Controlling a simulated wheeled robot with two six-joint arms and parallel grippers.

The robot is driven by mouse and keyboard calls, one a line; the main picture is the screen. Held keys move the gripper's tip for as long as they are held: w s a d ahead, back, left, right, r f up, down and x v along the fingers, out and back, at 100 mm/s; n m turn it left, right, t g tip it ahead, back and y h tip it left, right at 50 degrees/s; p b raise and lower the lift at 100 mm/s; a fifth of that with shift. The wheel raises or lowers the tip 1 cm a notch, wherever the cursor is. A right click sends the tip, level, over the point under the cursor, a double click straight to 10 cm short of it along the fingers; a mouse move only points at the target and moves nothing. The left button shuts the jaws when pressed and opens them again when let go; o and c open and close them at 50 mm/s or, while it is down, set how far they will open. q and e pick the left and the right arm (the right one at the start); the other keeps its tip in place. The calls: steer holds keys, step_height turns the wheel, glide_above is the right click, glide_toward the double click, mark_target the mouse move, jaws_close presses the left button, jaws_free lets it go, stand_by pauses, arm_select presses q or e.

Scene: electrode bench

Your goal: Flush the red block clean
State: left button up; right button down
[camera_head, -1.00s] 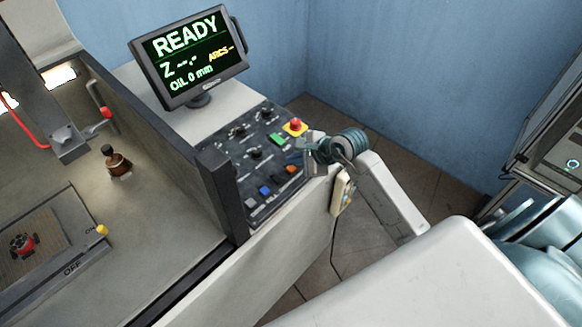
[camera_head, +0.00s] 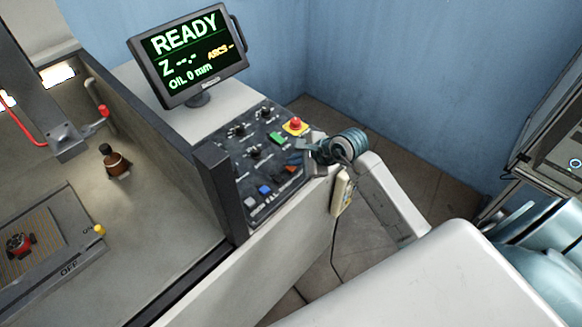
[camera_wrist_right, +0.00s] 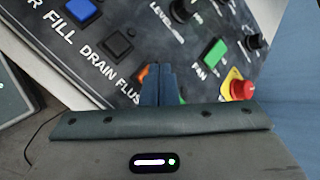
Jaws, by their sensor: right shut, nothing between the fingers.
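The red block (camera_head: 19,245) sits on the dark grated plate (camera_head: 42,222) in the machine tank at the left of the head view. My right gripper (camera_head: 294,158) is shut and empty over the right side of the black control panel. In the right wrist view its closed fingers (camera_wrist_right: 160,72) are just beside the orange button (camera_wrist_right: 143,76), whose label reads FLUS, with the rest hidden. The fingers partly cover this button; I cannot tell whether they touch it. The monitor (camera_head: 187,55) reads READY and OIL 0 mm. My left gripper is not in view.
A blue button (camera_wrist_right: 81,10), a dark button (camera_wrist_right: 117,44) and a green FAN button (camera_wrist_right: 215,53) are close by. A red emergency knob (camera_head: 295,124) stands up behind the gripper. A handheld pendant (camera_head: 340,190) hangs at the bench side. A brown bottle-like object (camera_head: 116,159) stands in the tank.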

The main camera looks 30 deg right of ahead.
mark_target(295, 169)
steer(key=shift+f+b, duration=0.45)
steer(key=shift+b, duration=0.1)
stand_by(0.5)
stand_by(0.4)
steer(key=shift+r+p, duration=0.35)
steer(key=shift+r, duration=0.5)
steer(key=shift+r, duration=0.15)
steer(key=shift+r+p, duration=1.2)
steer(key=shift+r, duration=1.15)
